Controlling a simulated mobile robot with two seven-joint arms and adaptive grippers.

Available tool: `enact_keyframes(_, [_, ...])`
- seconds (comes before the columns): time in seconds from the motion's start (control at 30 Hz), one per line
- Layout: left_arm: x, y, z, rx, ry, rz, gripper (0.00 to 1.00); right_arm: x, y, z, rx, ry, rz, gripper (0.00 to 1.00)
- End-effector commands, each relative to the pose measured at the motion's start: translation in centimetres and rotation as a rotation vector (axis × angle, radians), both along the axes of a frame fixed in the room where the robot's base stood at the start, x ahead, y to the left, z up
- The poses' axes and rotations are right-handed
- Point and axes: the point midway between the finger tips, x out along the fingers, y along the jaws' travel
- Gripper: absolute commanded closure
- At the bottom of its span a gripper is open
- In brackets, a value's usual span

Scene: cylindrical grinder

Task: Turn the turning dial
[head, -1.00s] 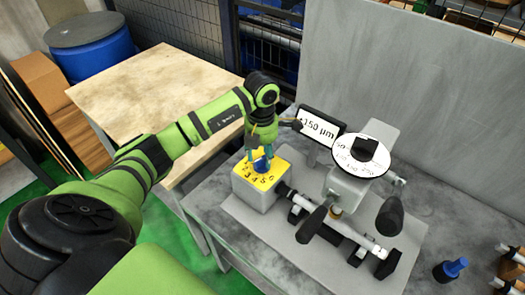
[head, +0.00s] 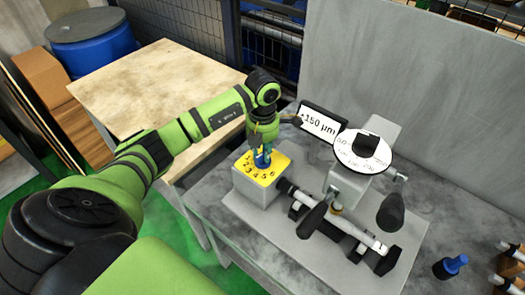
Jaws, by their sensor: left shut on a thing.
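The blue turning dial (head: 262,160) stands on the yellow numbered top (head: 278,168) of a light grey box (head: 260,190). My left gripper (head: 263,150) points down over it and is shut on the dial. The fingers and wrist hide part of the dial and some of the numbers, so its exact setting cannot be read. A black-framed display (head: 320,125) behind reads about 150 µm. My right gripper is not in view.
Right of the box stands the grinder, with a round white marked disc (head: 355,160) and a shaft (head: 365,237) between black supports. A blue-topped black knob (head: 449,267) is at lower right. A wooden table (head: 150,85) lies left, under my arm.

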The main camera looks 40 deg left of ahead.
Motion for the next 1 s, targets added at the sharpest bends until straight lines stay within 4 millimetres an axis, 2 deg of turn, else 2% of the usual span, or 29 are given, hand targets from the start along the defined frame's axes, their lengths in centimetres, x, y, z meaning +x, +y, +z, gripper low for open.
enact_keyframes(0.53, [0.0,0.2,0.1,-0.001,-0.007,0.350,1.00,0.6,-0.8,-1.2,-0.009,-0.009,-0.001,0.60])
enact_keyframes(1.0, [0.0,0.2,0.2,-0.002,-0.008,0.443,1.00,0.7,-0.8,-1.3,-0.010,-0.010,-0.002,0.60])
